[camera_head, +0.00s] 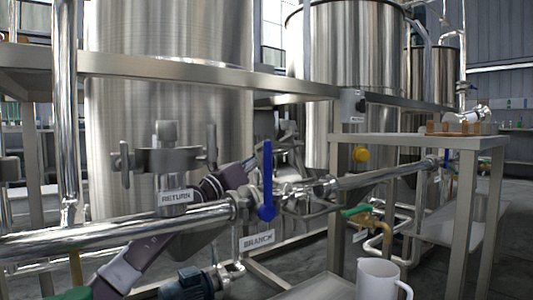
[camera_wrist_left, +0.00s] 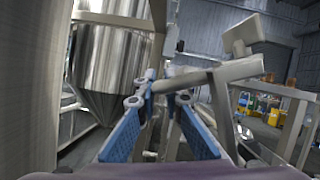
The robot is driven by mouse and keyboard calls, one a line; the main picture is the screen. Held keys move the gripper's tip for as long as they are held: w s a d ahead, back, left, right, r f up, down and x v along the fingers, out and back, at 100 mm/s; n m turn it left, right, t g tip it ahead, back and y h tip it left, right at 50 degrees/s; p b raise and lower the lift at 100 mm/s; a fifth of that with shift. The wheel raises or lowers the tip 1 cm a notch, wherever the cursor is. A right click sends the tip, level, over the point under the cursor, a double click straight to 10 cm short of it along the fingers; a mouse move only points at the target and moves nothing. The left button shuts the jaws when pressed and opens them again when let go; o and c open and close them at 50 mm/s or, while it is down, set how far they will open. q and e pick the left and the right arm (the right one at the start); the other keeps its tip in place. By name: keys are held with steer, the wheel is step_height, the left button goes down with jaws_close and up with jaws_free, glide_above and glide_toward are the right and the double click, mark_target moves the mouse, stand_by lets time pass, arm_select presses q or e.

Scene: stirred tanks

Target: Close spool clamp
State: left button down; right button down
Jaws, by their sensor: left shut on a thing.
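A grey steel clamp (camera_head: 170,160) with upright T-shaped handles at both ends sits above the RETURN label on the pipe in the head view. My left arm rises from the lower left behind the pipe, and its gripper is partly hidden among steel fittings right of this clamp. In the left wrist view my left gripper (camera_wrist_left: 170,97), with blue finger pads, is shut on a grey metal bar (camera_wrist_left: 205,79). A flat T-shaped end (camera_wrist_left: 241,35) stands above the bar's right part. I cannot tell which clamp part the bar is. My right gripper is not in view.
A blue valve lever (camera_head: 267,180) stands upright above the BRANCH label (camera_head: 257,240). Steel pipes cross in front. A steel table (camera_head: 420,140) stands at right, with a white jug (camera_head: 376,280) low in front. Large tanks (camera_head: 170,60) stand behind.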

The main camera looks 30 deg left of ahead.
mark_target(280, 142)
arm_select(q)
steer(key=shift+s+d+r+m+g+h+p, duration=0.2)
steer(key=shift+s+d+r+m+h+p, duration=0.25)
steer(key=shift+d+r+m+p, duration=0.5)
steer(key=shift+s+d+r+m+g+h+p, duration=0.25)
steer(key=shift+d+r+m+h+p, duration=0.2)
steer(key=shift+d+r+m+h, duration=0.55)
steer(key=shift+s+d+r+m+g+h+p, duration=0.2)
steer(key=shift+s+d+r+m+p, duration=0.4)
steer(key=shift+m, duration=0.65)
steer(key=shift+w+f, duration=0.15)
steer(key=shift+w, duration=0.05)
steer(key=c, duration=2.1)
jaws_free()
steer(key=shift+o, duration=0.3)
